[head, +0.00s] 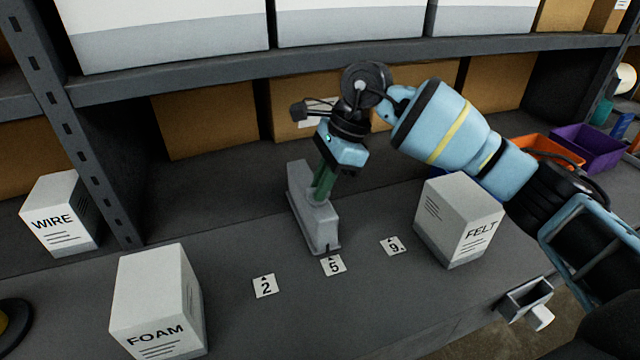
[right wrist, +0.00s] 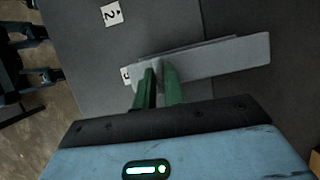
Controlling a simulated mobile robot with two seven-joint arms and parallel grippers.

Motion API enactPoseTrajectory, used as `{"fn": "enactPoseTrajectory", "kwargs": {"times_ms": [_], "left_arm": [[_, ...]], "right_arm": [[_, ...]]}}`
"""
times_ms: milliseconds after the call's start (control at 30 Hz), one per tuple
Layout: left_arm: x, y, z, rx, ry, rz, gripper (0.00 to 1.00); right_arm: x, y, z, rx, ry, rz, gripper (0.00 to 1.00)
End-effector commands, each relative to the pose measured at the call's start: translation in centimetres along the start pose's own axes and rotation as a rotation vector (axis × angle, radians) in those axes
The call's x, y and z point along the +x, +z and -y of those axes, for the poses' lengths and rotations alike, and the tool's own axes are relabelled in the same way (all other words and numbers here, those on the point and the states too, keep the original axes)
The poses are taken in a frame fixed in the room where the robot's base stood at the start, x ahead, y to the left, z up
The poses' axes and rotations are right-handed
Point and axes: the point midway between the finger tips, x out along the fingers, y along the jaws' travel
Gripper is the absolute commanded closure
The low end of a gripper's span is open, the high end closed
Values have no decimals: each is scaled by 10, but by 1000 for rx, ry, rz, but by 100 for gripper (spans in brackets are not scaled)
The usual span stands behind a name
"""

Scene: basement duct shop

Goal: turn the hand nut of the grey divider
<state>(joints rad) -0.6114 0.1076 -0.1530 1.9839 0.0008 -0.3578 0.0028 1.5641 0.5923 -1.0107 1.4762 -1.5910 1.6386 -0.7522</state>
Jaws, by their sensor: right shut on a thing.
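The grey divider (head: 318,228) is a long, narrow block on the shelf, with its near end by the card marked 5 (head: 333,265). In the right wrist view the divider (right wrist: 225,62) lies lengthwise across the picture. My right gripper (head: 321,190) points down at it from above, its green fingers at the divider's top. In the right wrist view the fingers (right wrist: 158,82) are close together, shut on the hand nut. The nut itself is mostly hidden by the fingers. My left gripper is not in view.
Cards marked 2 (head: 264,286) and 9 (head: 393,246) flank the 5. Boxes marked FOAM (head: 155,300), FELT (head: 458,222) and WIRE (head: 58,215) stand around. A steel upright (head: 95,150) is at left. Orange (head: 545,150) and purple (head: 585,145) bins lie right.

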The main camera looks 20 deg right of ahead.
Motion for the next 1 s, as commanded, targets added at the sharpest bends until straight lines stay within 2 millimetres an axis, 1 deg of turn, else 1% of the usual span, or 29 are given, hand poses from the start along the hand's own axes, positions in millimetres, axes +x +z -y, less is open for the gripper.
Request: {"fn": "enactPoseTrajectory", "kwargs": {"times_ms": [233,633,667,800,1000], "left_arm": [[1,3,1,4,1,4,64],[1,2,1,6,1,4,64],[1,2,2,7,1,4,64],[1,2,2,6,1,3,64],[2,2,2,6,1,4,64]], "right_arm": [[-1,1,1,-44,15,1,100],[-2,1,0,-49,16,1,100],[-2,1,0,-49,16,1,87],[-1,1,0,-48,17,0,68],[0,1,0,-46,18,0,67]]}}
